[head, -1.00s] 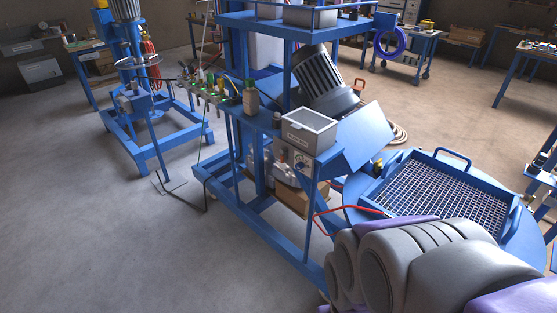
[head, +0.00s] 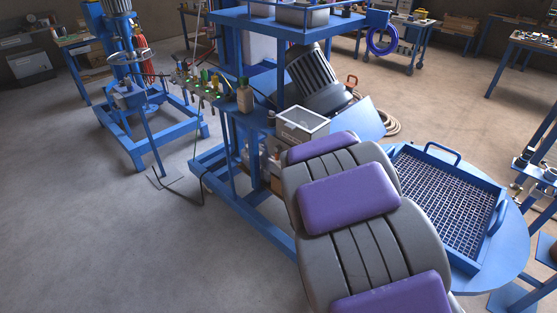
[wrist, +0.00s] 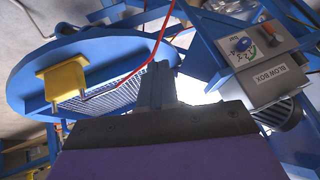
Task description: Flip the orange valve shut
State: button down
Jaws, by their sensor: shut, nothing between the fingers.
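A small orange-red handle (head: 352,80) stands beside the large ribbed motor in the head view; I cannot tell for sure that it is the orange valve. In the head view my arm hides the gripper.
The blow box (wrist: 275,77) has a blue knob panel. A red hose (wrist: 143,62) crosses beyond my gripper. A yellow block (wrist: 62,82) sits on the round blue table's underside. A mesh tray (head: 449,205) stands right of my arm.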

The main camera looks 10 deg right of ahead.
jog(key=w+d+f+m+t+p, duration=0.1)
jog(key=w+f+m+t+p, duration=0.15)
jog(key=w, duration=0.65)
jog(key=w+a+f+m+t+y+p, duration=0.3)
jog(key=w+a+f+m+t, duration=0.1)
jog(key=w+a+f+t, duration=0.2)
jog(key=w+a+t, duration=0.1)
jog(key=a+t, duration=0.1)
jog(key=shift+w+a+t+y, duration=0.15)
jog(key=shift+t+y, duration=0.2)
jog(key=shift+y, duration=0.05)
jog(key=shift+m, duration=0.25)
jog(key=b, duration=0.5)
send_near(277, 158)
jog(key=w, duration=0.5)
jog(key=shift+w+f, duration=0.2)
jog(key=shift+w, duration=0.05)
jog(key=shift+w+r, duration=0.15)
jog(key=shift+w, duration=0.55)
